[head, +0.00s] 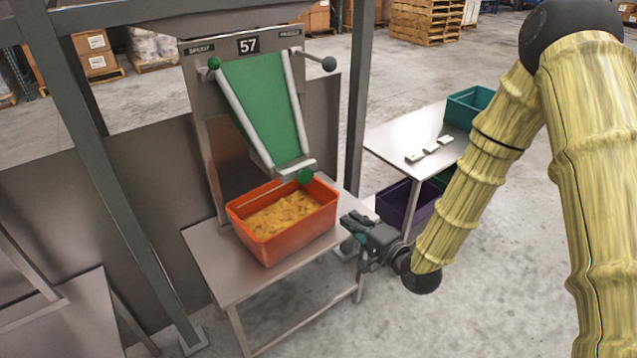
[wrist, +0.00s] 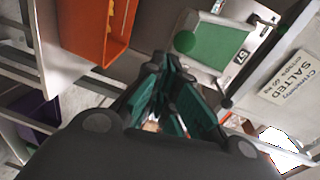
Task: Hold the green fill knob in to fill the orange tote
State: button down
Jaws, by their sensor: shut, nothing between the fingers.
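The orange tote (head: 291,243) stands on a metal stand under the green chute, with yellow-orange chips inside lying below its rim. A green round knob (head: 305,176) is at the chute's lower lip, above the tote's back edge. A second, smaller green knob (head: 214,63) is at the panel's upper left. My gripper (head: 347,222) is shut and empty, just right of the tote and apart from both knobs. In the wrist view, my gripper's fingers (wrist: 166,65) point toward the chute; a green knob (wrist: 184,42) shows beyond them and the tote (wrist: 88,35) is at upper left.
The green chute (head: 262,105) hangs below the 57 plate, with a dark ball knob (head: 329,64) at upper right. The metal stand (head: 215,262) bears the tote. A side table (head: 400,135) with small white items, a teal bin (head: 468,105) and a purple bin (head: 395,205) are at right.

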aim_at(313, 176)
jog(key=r, duration=0.1)
jog(key=w+r, duration=0.1)
jog(key=r+y, duration=0.1)
jog(key=shift+w+a+r+m+t, duration=0.15)
jog(key=shift+a+r+m+t, duration=0.1)
jog(key=shift+m+t, duration=0.05)
jog(key=p+x, duration=0.4)
jog(key=x, duration=0.8)
jog(key=shift+w+a+r+p, duration=0.15)
jog(key=shift+w+a+p, duration=0.1)
jog(key=shift+p, duration=0.15)
jog(key=shift+w+a, duration=0.35)
jog(key=shift+w, duration=0.15)
jog(key=shift+w, duration=0.1)
